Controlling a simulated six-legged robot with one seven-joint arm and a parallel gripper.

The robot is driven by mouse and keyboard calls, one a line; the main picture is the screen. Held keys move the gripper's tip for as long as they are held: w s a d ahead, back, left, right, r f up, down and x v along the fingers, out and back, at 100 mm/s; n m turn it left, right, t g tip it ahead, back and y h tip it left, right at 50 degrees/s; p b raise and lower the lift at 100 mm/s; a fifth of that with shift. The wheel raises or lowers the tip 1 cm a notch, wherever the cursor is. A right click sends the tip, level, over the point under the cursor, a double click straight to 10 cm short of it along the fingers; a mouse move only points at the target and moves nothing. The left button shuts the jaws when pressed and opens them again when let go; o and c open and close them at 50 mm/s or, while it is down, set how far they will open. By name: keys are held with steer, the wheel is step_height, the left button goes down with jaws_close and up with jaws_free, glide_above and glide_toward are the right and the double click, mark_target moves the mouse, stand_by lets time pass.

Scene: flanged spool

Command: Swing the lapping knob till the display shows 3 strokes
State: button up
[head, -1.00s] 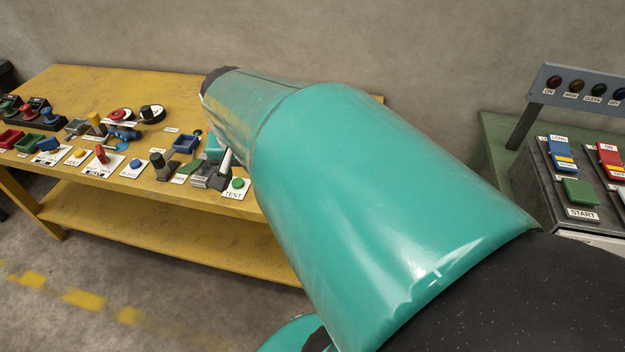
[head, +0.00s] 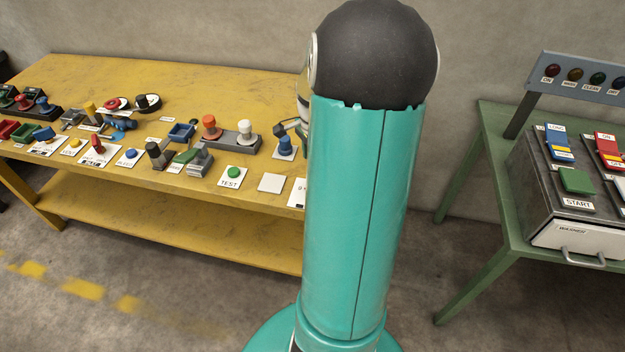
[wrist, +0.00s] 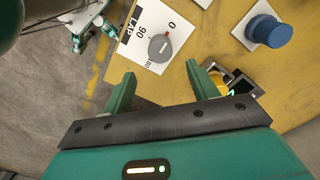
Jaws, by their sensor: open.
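In the wrist view, the lapping knob (wrist: 160,48) is a round grey knob with a red pointer mark, on a white plate (wrist: 135,50) marked LAP, 0, 90 and 180. The red mark points roughly toward the 0. My gripper (wrist: 160,70) is open, its two green fingers apart and empty, with the knob showing just beyond the gap and not held. A dark box with a lit green mark, seemingly the display (wrist: 240,84), sits right of the right finger, partly hidden; I cannot read it. In the head view my arm hides the knob.
A blue knob (wrist: 268,30) stands right of the plate. The yellow bench (head: 200,85) carries several controls, including a green TEST button (head: 233,172). A green table (head: 490,200) with a START panel stands at right; floor shows between them.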

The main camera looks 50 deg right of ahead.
step_height(320, 180, down, 9)
stand_by(0.3)
steer(key=c, duration=1)
